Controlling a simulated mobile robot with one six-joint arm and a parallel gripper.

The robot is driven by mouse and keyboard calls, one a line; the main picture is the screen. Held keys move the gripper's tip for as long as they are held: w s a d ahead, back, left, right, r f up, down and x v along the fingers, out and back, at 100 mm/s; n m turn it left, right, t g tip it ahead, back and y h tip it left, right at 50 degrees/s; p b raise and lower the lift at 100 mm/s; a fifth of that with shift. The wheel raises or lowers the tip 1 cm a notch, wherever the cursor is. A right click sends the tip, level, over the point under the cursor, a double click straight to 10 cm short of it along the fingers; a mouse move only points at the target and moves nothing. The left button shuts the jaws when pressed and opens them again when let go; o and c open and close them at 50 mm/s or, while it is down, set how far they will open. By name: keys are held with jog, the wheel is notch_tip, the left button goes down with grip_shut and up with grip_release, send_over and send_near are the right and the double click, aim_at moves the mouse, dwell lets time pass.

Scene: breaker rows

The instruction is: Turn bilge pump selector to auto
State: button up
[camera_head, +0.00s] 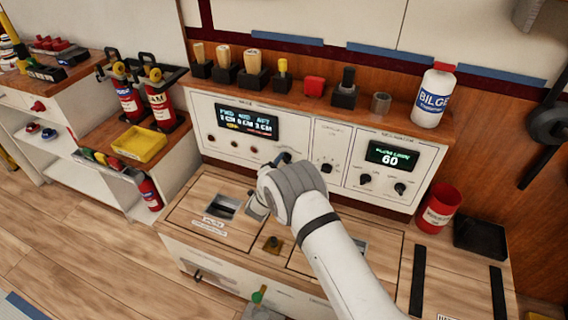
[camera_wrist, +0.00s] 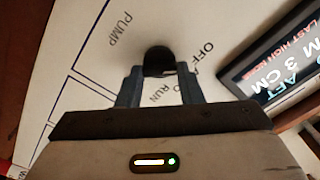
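The bilge pump selector is a black knob (camera_wrist: 160,61) on a white panel lettered PUMP, OFF and RUN. Another label, ending in O, is partly covered by a finger. In the wrist view my gripper (camera_wrist: 160,75) has one finger on each side of the knob's near part. The gap between the fingers is about as wide as the knob, and I cannot tell whether they press on it. The knob's pointer is not readable. In the head view my gripper (camera_head: 277,168) reaches the panel, and the dark knob (camera_head: 286,156) shows just past it.
A display (camera_head: 246,120) is left of the knob; the wrist view shows it at right. An incinerator panel (camera_head: 390,155) with two knobs is further right. A shelf above holds stamps and a BILGE bottle (camera_head: 433,97). A red can (camera_head: 438,208) stands on the wooden counter.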

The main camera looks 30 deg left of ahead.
jog(key=c, duration=0.4)
jog(key=shift+f+m+b, duration=0.2)
jog(key=shift+m+b, duration=0.2)
jog(key=shift+b, duration=0.3)
jog(key=m+b, duration=0.1)
jog(key=b, duration=0.1)
jog(key=m+b, duration=0.1)
jog(key=b, duration=0.1)
jog(key=shift+d+f+m+b, duration=0.1)
jog(key=shift+f+m+b, duration=0.2)
jog(key=shift+m, duration=0.1)
jog(key=m+b, duration=0.3)
jog(key=b, duration=0.2)
jog(key=shift+m+b, duration=0.3)
jog(key=shift+b, duration=0.05)
jog(key=shift+r+m+b, duration=0.2)
jog(key=shift+m+b, duration=0.6)
jog(key=shift+b, duration=0.3)
jog(key=shift+r, duration=0.1)
jog(key=o, duration=1)
jog(key=shift+c, duration=0.2)
